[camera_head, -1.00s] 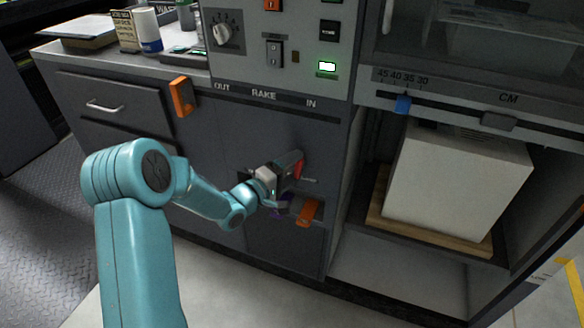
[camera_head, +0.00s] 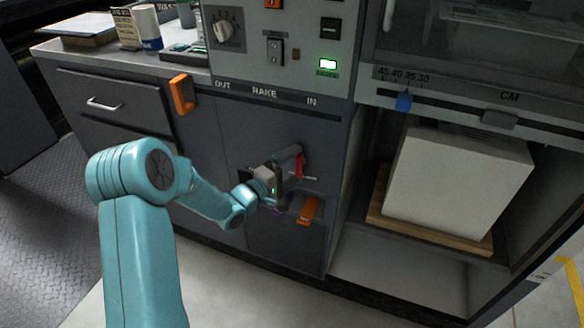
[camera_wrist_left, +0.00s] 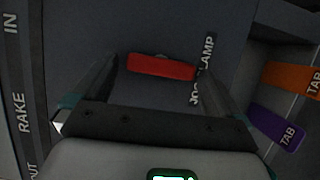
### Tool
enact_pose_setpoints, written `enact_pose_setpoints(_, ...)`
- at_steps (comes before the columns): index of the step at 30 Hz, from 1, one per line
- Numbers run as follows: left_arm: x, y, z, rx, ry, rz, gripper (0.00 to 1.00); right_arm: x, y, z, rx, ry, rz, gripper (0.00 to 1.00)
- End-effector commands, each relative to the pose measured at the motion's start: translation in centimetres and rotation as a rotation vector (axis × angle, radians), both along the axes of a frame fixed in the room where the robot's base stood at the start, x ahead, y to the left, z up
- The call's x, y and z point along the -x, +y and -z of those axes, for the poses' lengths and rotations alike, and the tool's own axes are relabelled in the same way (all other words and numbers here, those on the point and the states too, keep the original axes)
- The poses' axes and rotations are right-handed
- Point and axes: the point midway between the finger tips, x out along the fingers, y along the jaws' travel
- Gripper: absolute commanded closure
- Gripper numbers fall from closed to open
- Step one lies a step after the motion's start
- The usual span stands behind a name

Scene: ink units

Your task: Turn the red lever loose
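The red lever (camera_head: 299,166) is on the grey cabinet front, below the RAKE slot. In the left wrist view the red lever (camera_wrist_left: 160,67) is a short bar lying crosswise and slightly tilted, beside a partly hidden label ending in "LAMP". My left gripper (camera_head: 291,174) is at the lever, one finger above and one below it in the head view. In the left wrist view my left gripper (camera_wrist_left: 156,85) is open. My right gripper is not in view.
An orange tab (camera_head: 309,210) and a mostly hidden purple tab (camera_wrist_left: 277,127) sit in a recess just below the lever. An orange handle (camera_head: 183,94) is at upper left. An open bay with a white paper stack (camera_head: 455,180) lies to the right.

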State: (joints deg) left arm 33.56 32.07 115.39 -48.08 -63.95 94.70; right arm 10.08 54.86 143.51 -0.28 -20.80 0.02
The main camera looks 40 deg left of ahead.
Motion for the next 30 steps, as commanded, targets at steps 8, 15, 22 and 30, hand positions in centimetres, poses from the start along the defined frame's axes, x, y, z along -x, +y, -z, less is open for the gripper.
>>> enact_pose_setpoints(8, 1.4, 0.3, -0.1, 0.000, 0.001, -0.002, 0.00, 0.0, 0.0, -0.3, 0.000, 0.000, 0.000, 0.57)
enact_pose_setpoints(15, 7.3, 1.3, -0.1, 0.000, 0.004, -0.005, 0.00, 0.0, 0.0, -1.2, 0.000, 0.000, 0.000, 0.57)
enact_pose_setpoints(22, 12.8, 2.2, 0.0, 0.001, 0.003, -0.005, 0.00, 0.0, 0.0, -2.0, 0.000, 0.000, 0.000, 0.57)
enact_pose_setpoints(30, 16.0, 2.5, 0.1, 0.000, 0.000, -0.002, 0.00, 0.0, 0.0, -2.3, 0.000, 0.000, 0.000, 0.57)
